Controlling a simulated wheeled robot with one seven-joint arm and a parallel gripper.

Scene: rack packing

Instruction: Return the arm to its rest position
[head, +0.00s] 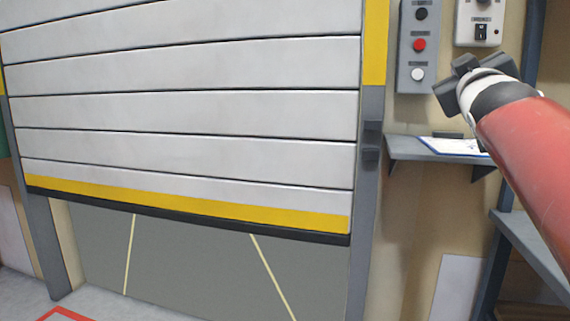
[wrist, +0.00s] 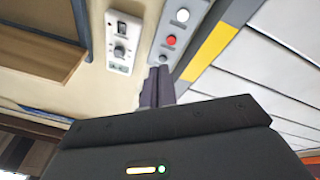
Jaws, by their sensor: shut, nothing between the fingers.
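My gripper (head: 452,87) is at the right of the head view, raised at the end of my red arm. It is close in the picture to the grey button box (head: 418,48), which has black, red and white buttons. In the wrist view my gripper's two dark fingers (wrist: 157,87) are together with nothing between them, and the button box (wrist: 172,40) shows just beyond their tips. I cannot tell whether the fingers touch the box.
A roller door (head: 190,100) with a yellow bottom strip is partly raised, with a gap beneath. A grey shelf (head: 405,150) with a clipboard is below my gripper. A light switch box (head: 480,22) is on the wall. A shelving rack (head: 530,235) stands at the right.

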